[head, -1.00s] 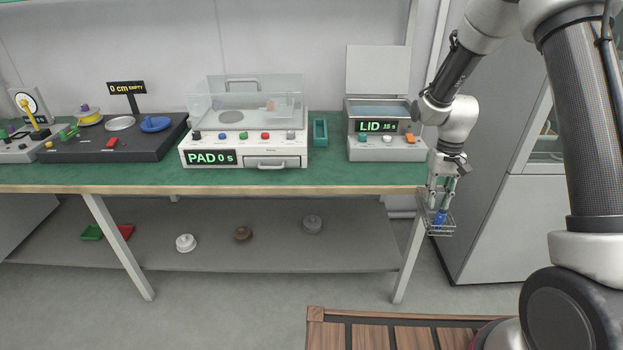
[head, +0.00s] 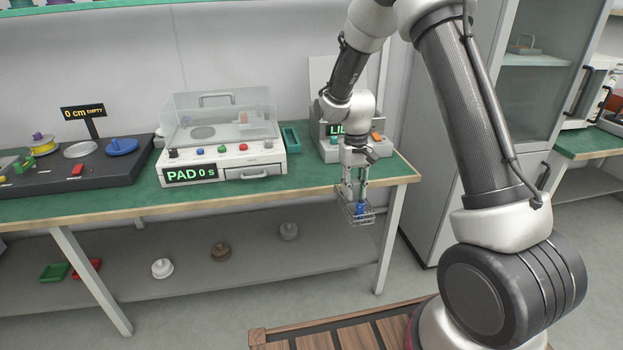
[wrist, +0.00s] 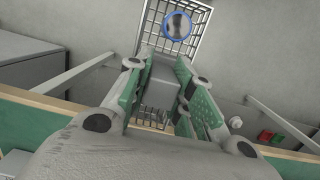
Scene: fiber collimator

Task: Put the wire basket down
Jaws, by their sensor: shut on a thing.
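The wire basket (head: 347,212) hangs from my gripper (head: 354,188) in the head view, in front of the green bench's front edge and near its right end. A blue item (head: 360,209) is in the basket. In the wrist view, the basket's mesh (wrist: 203,28) shows beyond the fingers, with a blue-rimmed round item (wrist: 177,25) in it. My gripper (wrist: 163,75) is shut on a grey block that appears to be part of the basket. The basket is apart from the bench top.
The green bench (head: 300,186) has clear space along its front. The LID device (head: 328,152) stands behind my gripper, the PAD device (head: 222,160) to the left, with a small green tray (head: 291,139) between. The lower shelf (head: 200,265) holds several knobbed weights. A grey cabinet (head: 450,150) stands right.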

